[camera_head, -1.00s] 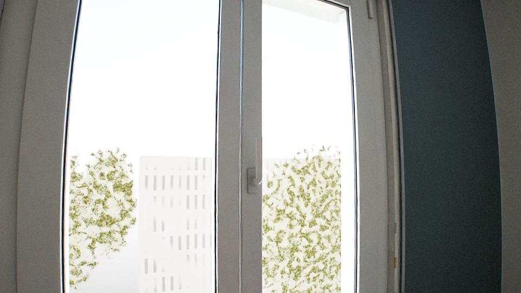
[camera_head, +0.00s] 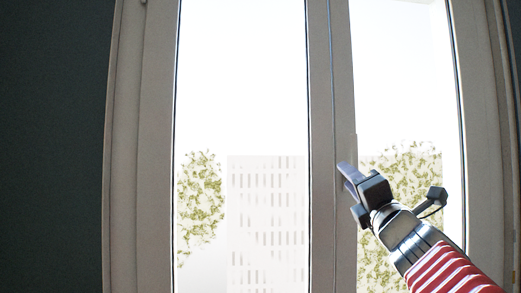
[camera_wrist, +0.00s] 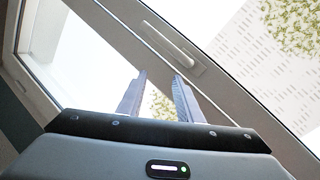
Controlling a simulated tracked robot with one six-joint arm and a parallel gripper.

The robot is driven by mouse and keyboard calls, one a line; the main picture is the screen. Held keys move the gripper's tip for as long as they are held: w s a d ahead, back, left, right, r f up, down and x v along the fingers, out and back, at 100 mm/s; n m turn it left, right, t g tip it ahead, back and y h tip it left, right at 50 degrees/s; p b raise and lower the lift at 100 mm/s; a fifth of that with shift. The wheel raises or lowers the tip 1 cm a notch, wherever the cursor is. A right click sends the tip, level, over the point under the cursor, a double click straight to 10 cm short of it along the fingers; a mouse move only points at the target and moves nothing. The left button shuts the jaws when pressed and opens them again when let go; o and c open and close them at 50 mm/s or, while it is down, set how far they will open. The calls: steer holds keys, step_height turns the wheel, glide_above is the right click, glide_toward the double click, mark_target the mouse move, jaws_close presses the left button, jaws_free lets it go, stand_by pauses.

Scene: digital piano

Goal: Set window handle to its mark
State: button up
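The window handle (camera_wrist: 168,42) is a pale lever on the window's middle frame. In the wrist view it lies just beyond the fingertips, its lever running up and left from its base plate. In the head view my gripper covers most of the handle. My gripper (camera_wrist: 159,76) is open, its two dark fingers apart with nothing between them. It also shows in the head view (camera_head: 346,170), in front of the middle frame. I cannot tell whether it touches the handle. No mark can be made out.
The window's middle frame (camera_head: 322,100) stands between two bright panes. A building (camera_head: 266,215) and trees (camera_head: 201,205) show outside. A dark wall (camera_head: 52,140) is at the left. The space in front of the left pane is clear.

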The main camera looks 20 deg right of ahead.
steer(key=s+d+r+n+y, duration=0.3)
steer(key=s+d+n, duration=0.2)
steer(key=n, duration=0.9)
steer(key=shift+s+y, duration=0.4)
steer(key=shift+s, duration=0.65)
steer(key=shift+d, duration=0.1)
